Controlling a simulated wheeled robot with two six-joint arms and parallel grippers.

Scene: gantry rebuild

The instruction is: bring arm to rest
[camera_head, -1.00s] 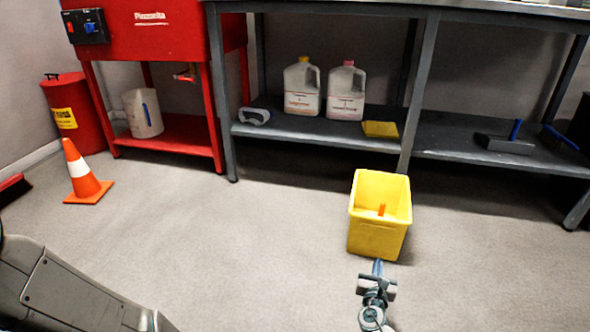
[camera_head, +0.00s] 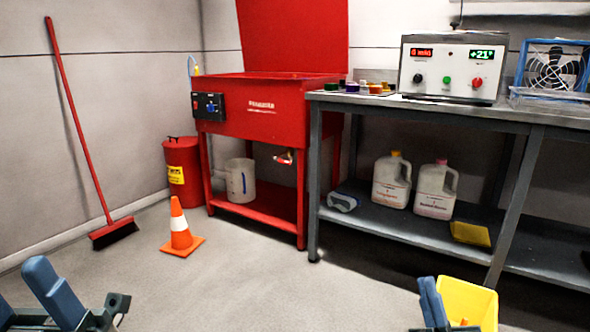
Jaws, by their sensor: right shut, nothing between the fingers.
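My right gripper (camera_head: 430,290) is at the bottom, right of centre, in the head view. Its two blue fingers point up side by side, shut and empty. It appears just left of and in front of the yellow bin (camera_head: 470,298); whether they touch cannot be told. My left gripper (camera_head: 45,285) is at the bottom left corner, partly cut off by the frame. The rest of both arms is out of view.
A traffic cone (camera_head: 180,232), a broom (camera_head: 83,150) and a red can (camera_head: 184,178) stand at the left. A red parts washer (camera_head: 265,120) adjoins a grey workbench (camera_head: 420,112); two jugs (camera_head: 391,182) sit on its lower shelf. The middle floor is clear.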

